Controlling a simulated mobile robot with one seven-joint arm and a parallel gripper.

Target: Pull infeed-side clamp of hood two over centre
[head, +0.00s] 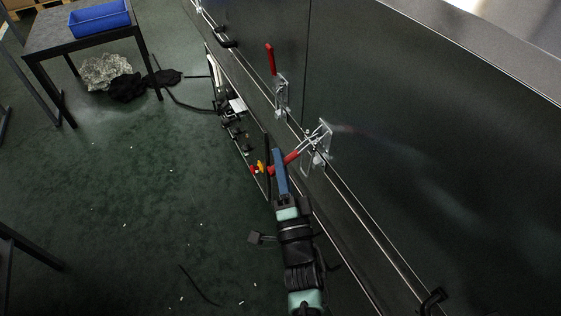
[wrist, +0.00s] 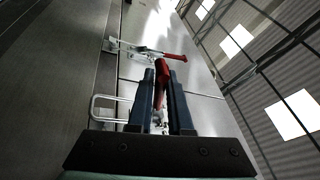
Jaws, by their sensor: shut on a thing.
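Two toggle clamps with red handles sit on the dark hood's lower edge. The farther clamp (head: 281,92) has its handle (head: 270,60) standing upright. The nearer clamp (head: 322,143) has its handle (head: 291,157) sticking outward, away from the panel and slightly down. My gripper (head: 279,158) is shut on this nearer handle. In the wrist view, the red handle (wrist: 163,72) lies between the two dark blue fingers of my gripper (wrist: 161,84). The other clamp's red handle (wrist: 176,57) shows beyond it. I cannot tell which clamp is on the infeed side.
The hood panel (head: 430,150) fills the right, with black handles (head: 432,300) along its lower edge. Below the rail are cables and small fittings (head: 234,118). A table (head: 50,36) with a blue bin (head: 100,18) stands at far left. The green floor (head: 130,200) is mostly clear.

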